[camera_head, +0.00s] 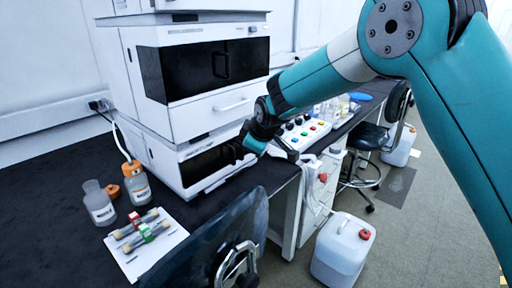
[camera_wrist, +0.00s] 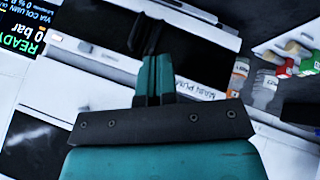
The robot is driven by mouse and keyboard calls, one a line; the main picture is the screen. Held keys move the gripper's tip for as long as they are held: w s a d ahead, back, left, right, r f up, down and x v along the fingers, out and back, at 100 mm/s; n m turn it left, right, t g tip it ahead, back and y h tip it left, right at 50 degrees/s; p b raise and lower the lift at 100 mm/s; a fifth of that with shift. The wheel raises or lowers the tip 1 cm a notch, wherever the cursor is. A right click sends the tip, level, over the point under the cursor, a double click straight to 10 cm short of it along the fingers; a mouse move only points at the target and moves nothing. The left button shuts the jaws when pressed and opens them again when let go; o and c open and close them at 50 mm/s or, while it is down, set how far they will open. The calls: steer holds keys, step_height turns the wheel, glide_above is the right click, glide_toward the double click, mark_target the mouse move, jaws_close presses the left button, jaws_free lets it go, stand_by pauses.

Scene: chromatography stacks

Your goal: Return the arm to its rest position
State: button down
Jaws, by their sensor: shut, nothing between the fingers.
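My teal arm reaches from the upper right of the head view down to my gripper (camera_head: 236,150). The gripper is in front of the right part of the lowest module of the white chromatography stack (camera_head: 165,150). In the wrist view my gripper's dark fingers (camera_wrist: 147,36) are together with nothing between them. Whether the fingertips touch the stack cannot be told.
Bottles (camera_head: 98,203) and a white sheet with vials (camera_head: 145,243) are on the dark bench (camera_head: 45,205) at left. A chair back (camera_head: 215,235) stands in front. A button panel (camera_head: 303,133) is right of the stack. A white canister (camera_head: 342,250) stands on the floor.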

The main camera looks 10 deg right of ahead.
steer(key=s+d+r+m+g+y+p, duration=0.1)
steer(key=s+d+r+m+g+p, duration=0.1)
steer(key=s+r, duration=0.6)
steer(key=s+d+r+m+g+p, duration=0.15)
steer(key=s+r, duration=0.25)
steer(key=s, duration=0.8)
steer(key=s+d+r+m+g, duration=0.1)
steer(key=s+d, duration=0.1)
steer(key=s, duration=0.8)
steer(key=s+d+m+g+y+p, duration=0.1)
steer(key=s+d+g, duration=0.1)
steer(key=s, duration=0.8)
steer(key=shift+s+d+r, duration=0.15)
steer(key=shift+r, duration=0.2)
